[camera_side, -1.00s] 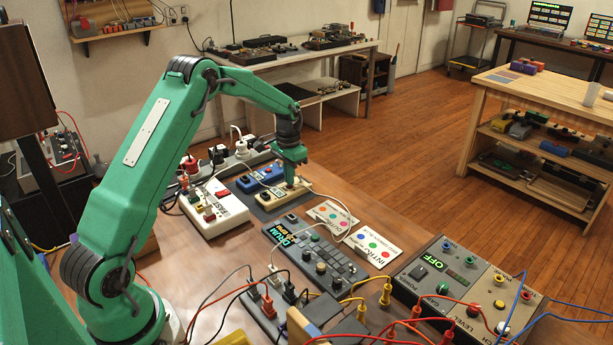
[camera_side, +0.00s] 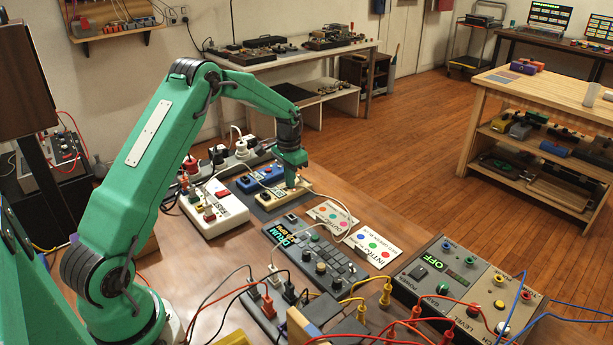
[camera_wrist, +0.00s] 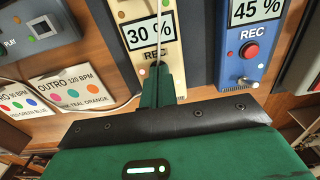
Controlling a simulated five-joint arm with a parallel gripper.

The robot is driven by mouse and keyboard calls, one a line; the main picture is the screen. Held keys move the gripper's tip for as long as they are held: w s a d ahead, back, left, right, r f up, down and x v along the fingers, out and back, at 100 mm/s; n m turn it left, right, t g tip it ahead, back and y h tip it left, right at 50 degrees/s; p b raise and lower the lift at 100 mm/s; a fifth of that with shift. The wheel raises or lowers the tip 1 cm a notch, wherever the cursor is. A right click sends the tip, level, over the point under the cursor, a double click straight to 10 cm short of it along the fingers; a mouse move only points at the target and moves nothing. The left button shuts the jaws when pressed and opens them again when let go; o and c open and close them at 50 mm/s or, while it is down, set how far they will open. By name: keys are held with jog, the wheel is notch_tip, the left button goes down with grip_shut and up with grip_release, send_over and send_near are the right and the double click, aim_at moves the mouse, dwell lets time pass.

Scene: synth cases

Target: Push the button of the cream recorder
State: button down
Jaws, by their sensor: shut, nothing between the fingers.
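The cream recorder (camera_side: 272,200) lies on the table beside the blue recorder (camera_side: 261,177). In the wrist view the cream recorder (camera_wrist: 176,62) carries a "30 %" label and the word REC. My gripper (camera_side: 291,185) is shut and empty, pointing down at the cream recorder. In the wrist view its fingertips (camera_wrist: 159,68) are just below the REC lettering and cover the spot where the button sits. The button is hidden, so I cannot tell whether the tips touch or press it. The blue recorder (camera_wrist: 242,50) shows "45 %" and a red button.
A white device (camera_side: 214,212) with a red switch stands to the left. A dark drum machine (camera_side: 315,255) and printed cards (camera_side: 372,246) lie nearer the camera. A thin cable runs beside the cream recorder. Bare table lies to the right of the recorders.

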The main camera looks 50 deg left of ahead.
jog(key=shift+s+d+f, duration=0.1)
jog(key=shift+s+f, duration=0.15)
jog(key=shift+f, duration=0.3)
notch_tip(320, 180, up, 15)
jog(key=shift+w, duration=0.25)
